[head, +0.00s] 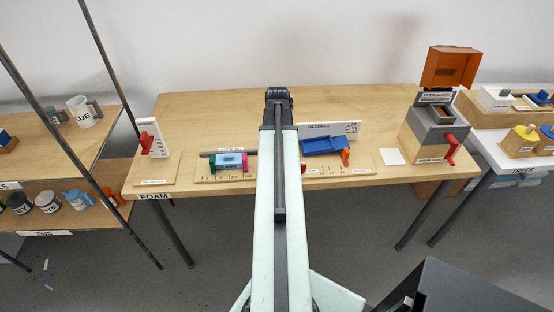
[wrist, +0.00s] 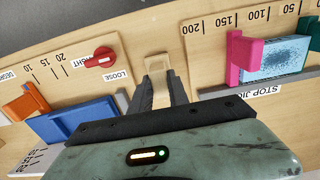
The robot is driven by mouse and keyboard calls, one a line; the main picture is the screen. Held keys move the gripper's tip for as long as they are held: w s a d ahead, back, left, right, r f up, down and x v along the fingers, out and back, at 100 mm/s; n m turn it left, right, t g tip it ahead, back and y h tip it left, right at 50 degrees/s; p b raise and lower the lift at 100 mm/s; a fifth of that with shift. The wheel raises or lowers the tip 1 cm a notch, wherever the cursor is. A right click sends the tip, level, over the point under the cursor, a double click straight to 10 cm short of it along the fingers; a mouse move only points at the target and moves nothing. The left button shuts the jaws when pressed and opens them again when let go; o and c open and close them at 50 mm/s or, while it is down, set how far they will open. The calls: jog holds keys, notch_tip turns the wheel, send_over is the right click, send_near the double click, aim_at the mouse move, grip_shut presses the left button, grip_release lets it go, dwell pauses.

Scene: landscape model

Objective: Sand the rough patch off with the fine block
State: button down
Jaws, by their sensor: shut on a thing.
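My gripper (wrist: 160,84) is shut on a small tan block (wrist: 157,66) in the wrist view. No marking on the block is readable, so I cannot tell its grit. A light-blue foam piece (wrist: 272,58) with a dark speckled patch lies in the stop jig, to the right of my gripper and apart from it. A pink stop (wrist: 238,58) stands at its near end and a teal piece (wrist: 314,32) at its far end. In the head view the foam piece (head: 229,159) sits left of my arm; my gripper is hidden there.
A blue tray (head: 323,145) with an orange clamp (head: 345,156) sits right of my arm. A red knob (wrist: 101,58) lies between tray and gripper. A red-levered stand (head: 147,137) is at the left end, a grey machine with orange lid (head: 448,67) at the right. The table's back is clear.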

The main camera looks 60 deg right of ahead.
jog(key=shift+r+p, duration=2.65)
jog(key=shift+r, duration=0.3)
jog(key=shift+f, duration=0.1)
